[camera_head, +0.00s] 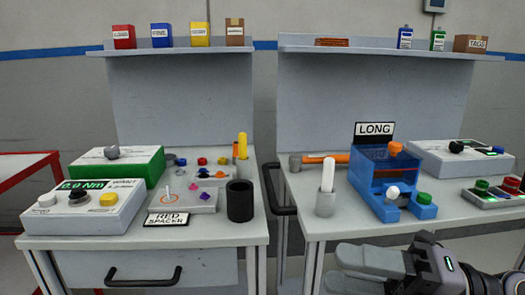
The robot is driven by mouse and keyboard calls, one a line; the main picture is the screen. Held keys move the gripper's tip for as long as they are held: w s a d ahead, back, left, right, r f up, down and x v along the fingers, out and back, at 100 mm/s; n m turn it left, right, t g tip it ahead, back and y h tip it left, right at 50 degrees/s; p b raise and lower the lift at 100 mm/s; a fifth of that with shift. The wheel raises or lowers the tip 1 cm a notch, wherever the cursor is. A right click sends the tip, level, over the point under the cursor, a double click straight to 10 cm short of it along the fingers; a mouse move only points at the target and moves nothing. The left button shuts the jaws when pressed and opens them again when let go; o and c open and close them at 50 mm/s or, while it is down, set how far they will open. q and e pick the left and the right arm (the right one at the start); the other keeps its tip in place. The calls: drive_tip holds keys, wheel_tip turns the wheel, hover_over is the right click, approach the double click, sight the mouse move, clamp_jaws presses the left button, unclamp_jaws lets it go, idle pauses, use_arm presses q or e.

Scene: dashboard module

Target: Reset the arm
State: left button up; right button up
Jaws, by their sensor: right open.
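My right gripper (345,268) comes in from the lower right in the head view, low in front of the right workbench. Its fingers point left and look empty, with a gap between them. It touches nothing that I can see. My left gripper does not show. The right workbench (300,225) carries a blue fixture (402,207) with a LONG sign (374,129) behind it. A white cup holding a white rod (327,190) stands near the bench's left front.
The left workbench (215,232) holds a torque display box (80,212), a green-sided box (115,165), a small parts tray, a RED SPACER sign (167,219) and a black cup (240,201). An orange-handled hammer (325,158) lies behind the white cup. A narrow gap separates the benches.

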drive_tip(key=w+d+f+m+t+h, duration=0.3)
drive_tip(key=f+m+t+h, duration=0.3)
drive_tip(key=m, duration=0.6)
drive_tip(key=w+d+f+m+t+h, duration=0.35)
drive_tip(key=f+m+t, duration=0.45)
drive_tip(key=m, duration=0.4)
drive_tip(key=s+d+f+m+g+h, duration=0.1)
drive_tip(key=s+f+m+g+h, duration=0.3)
drive_tip(key=s+f, duration=0.55)
drive_tip(key=s+f+m+g+h, duration=0.35)
drive_tip(key=f+m, duration=0.25)
drive_tip(key=f, duration=0.9)
wheel_tip(320, 180, up, 14)
drive_tip(key=d+p, duration=0.1)
drive_tip(key=p, duration=1.5)
drive_tip(key=shift+s+d+r, duration=0.15)
drive_tip(key=shift+s+d, duration=0.2)
drive_tip(key=shift+s, duration=0.05)
